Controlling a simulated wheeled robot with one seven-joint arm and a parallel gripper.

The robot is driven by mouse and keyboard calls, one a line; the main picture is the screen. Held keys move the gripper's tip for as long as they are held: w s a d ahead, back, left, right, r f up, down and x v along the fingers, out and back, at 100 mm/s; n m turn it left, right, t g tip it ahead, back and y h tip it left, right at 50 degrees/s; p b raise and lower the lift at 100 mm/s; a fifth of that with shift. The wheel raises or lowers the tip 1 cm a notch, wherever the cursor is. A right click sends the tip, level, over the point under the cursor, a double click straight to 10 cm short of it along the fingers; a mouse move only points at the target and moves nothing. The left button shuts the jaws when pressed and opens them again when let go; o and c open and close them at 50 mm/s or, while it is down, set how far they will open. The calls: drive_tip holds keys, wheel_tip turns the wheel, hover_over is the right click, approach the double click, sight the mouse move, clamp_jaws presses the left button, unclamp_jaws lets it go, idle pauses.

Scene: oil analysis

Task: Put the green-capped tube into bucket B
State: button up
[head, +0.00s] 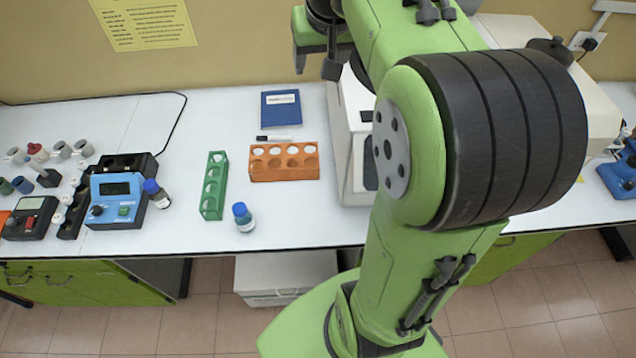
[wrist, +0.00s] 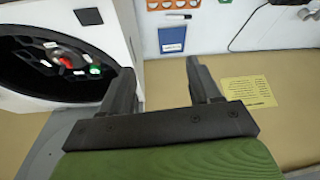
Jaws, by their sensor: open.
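My gripper (wrist: 163,74) is open and empty in the wrist view, with its two dark fingers apart. In the head view my gripper (head: 316,66) hangs high at the upper left of a white machine (head: 352,185), which my arm partly hides. In the wrist view the machine's open dark bowl (wrist: 30,75) lies left of my fingers. Inside it are a red round part (wrist: 66,61), several small pale labels and a small green spot (wrist: 95,70) that looks like a tube cap. The bucket letters are too small to read.
An orange rack (head: 284,172), a green rack (head: 213,188), a blue-capped bottle (head: 243,217) and a blue booklet (head: 281,108) are on the white bench. A blue instrument (head: 116,200) and several small items stand at left.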

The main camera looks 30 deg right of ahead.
drive_tip(key=s+a+f+n+y, duration=0.1)
drive_tip(key=s+a+f+n, duration=0.1)
drive_tip(key=s+a, duration=0.75)
drive_tip(key=s+a+f+n, duration=0.25)
drive_tip(key=s+f, duration=0.35)
drive_tip(key=s, duration=0.4)
wheel_tip(320, 180, down, 6)
drive_tip(key=b, duration=0.5)
drive_tip(key=shift+a+t+y+b, duration=0.25)
drive_tip(key=shift+t+y+b, duration=0.05)
drive_tip(key=shift+b, duration=0.05)
drive_tip(key=shift+m, duration=0.25)
drive_tip(key=shift+d, duration=0.15)
